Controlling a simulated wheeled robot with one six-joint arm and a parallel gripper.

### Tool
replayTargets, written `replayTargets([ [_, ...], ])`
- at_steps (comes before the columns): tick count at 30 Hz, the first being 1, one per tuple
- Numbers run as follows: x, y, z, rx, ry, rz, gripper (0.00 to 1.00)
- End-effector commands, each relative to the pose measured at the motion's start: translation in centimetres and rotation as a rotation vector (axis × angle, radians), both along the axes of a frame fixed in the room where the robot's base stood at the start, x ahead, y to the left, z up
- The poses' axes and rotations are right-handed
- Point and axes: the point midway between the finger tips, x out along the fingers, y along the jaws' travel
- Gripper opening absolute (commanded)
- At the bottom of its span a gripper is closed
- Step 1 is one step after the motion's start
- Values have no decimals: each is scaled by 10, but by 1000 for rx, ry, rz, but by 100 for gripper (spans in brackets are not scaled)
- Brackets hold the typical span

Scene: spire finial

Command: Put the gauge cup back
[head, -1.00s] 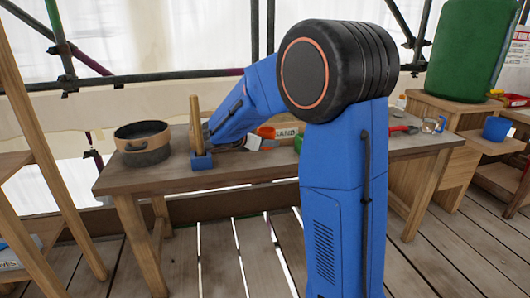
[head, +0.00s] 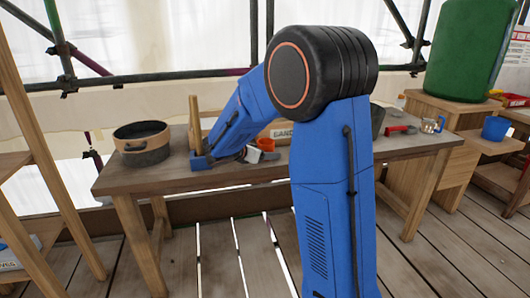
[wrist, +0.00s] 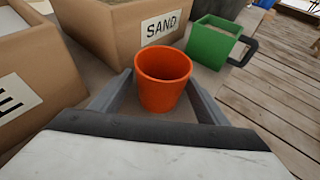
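An orange cup (wrist: 162,80), which I take to be the gauge cup, is upright between the two fingers of my gripper (wrist: 160,88) in the wrist view. In the head view the orange cup (head: 265,144) shows small over the workbench (head: 215,179), just right of my forearm. I cannot tell whether the cup's bottom touches the bench.
A box marked SAND (wrist: 135,30) stands behind the cup, with another box (wrist: 30,75) at left. A green mug (wrist: 214,42) is at right.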

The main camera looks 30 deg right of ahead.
Motion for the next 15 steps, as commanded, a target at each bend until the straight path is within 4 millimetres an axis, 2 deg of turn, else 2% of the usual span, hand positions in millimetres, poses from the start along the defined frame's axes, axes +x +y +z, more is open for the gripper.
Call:
replayTargets([
  [10,0,0,4,1,-2,-1,68],
  [15,-6,19,11,0,0,3,68],
])
